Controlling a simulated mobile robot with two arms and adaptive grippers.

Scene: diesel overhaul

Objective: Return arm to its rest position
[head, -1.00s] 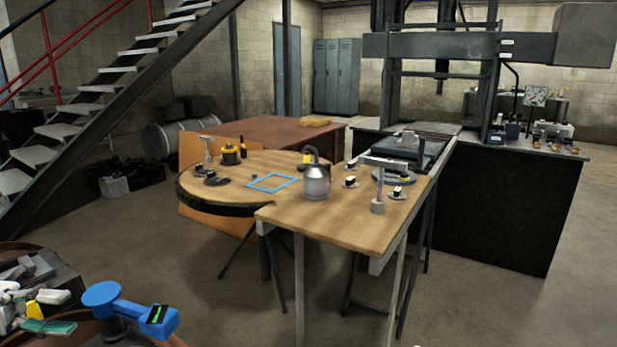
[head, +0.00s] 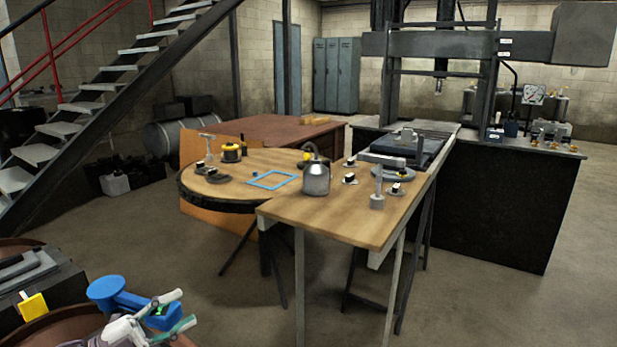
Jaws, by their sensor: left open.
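My left gripper (head: 184,308) is at the bottom left of the head view, with pale, partly teal fingers. Its two fingertips are spread apart and nothing shows between them. It is in front of a blue tool (head: 106,289) with a round head and a small green display, and partly covers that tool. I cannot tell whether they touch. My right gripper is not in view.
A brown rounded surface (head: 20,325) and a dark box with a yellow part (head: 33,306) are at the lower left. A wooden table (head: 330,225) with a kettle-like can (head: 316,177) stands ahead. The floor (head: 200,275) between is clear.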

